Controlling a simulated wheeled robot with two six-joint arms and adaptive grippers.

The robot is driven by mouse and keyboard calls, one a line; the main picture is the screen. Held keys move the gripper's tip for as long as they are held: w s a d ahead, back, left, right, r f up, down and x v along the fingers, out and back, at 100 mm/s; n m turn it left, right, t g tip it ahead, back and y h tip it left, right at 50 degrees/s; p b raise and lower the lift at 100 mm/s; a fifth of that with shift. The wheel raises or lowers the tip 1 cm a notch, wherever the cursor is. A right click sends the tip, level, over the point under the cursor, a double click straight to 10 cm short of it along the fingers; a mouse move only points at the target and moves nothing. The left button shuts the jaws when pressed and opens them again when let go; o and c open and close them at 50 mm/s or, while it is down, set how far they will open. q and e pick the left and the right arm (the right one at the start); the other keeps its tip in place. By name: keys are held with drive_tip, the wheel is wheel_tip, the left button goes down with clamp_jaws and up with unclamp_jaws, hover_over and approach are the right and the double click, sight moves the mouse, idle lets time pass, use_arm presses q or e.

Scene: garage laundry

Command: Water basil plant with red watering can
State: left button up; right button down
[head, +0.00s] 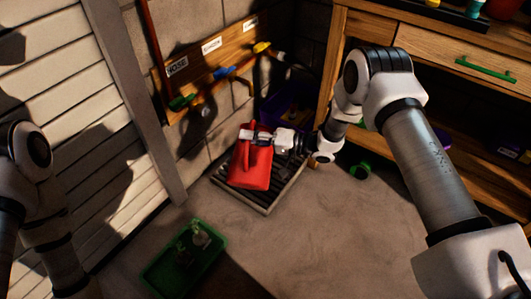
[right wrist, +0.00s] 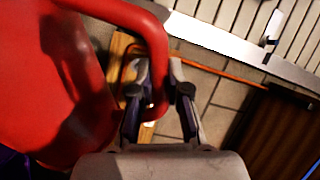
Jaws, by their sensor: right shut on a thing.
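The red watering can (head: 252,168) is in the head view, over the dark slatted floor grate in the corner. My right gripper (head: 262,137) is shut on the can's handle. In the right wrist view the red handle (right wrist: 154,45) passes between the fingers of the right gripper (right wrist: 158,100), with the can's body (right wrist: 60,80) at left. Small plants in clear pots (head: 200,236) stand in a green tray (head: 215,270) on the floor; I cannot tell which is basil. My left arm shows at the left edge, but its gripper is out of view.
A slatted grate (head: 285,188) lies under the can. Taps on a wooden board (head: 212,62) with labels, including HOSE, are on the block wall. A wooden workbench (head: 450,68) stands at right. Floor between tray and bench is clear.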

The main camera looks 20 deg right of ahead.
sight(253, 120)
drive_tip(key=shift+w+d+r+m, duration=0.4)
drive_tip(key=shift+w+d+r, duration=0.1)
drive_tip(key=shift+w+r, duration=0.35)
drive_tip(key=shift+w, duration=0.1)
drive_tip(key=shift+r, duration=0.1)
drive_tip(key=shift+w+d+r+m+p, duration=0.15)
drive_tip(key=shift+w+d+r+m, duration=0.15)
drive_tip(key=shift+w, duration=0.2)
drive_tip(key=shift+w+d+r+m+p, duration=0.15)
drive_tip(key=shift+w+d+r+m, duration=0.1)
drive_tip(key=shift+w+r, duration=0.15)
drive_tip(key=shift+w, duration=0.15)
idle(0.3)
drive_tip(key=shift+w+d+r+m, duration=0.3)
drive_tip(key=shift+w+d+r, duration=0.05)
drive_tip(key=shift+w, duration=0.2)
drive_tip(key=shift+w+d+r+m, duration=0.25)
drive_tip(key=shift+w+d+r, duration=0.1)
drive_tip(key=shift+w, duration=0.2)
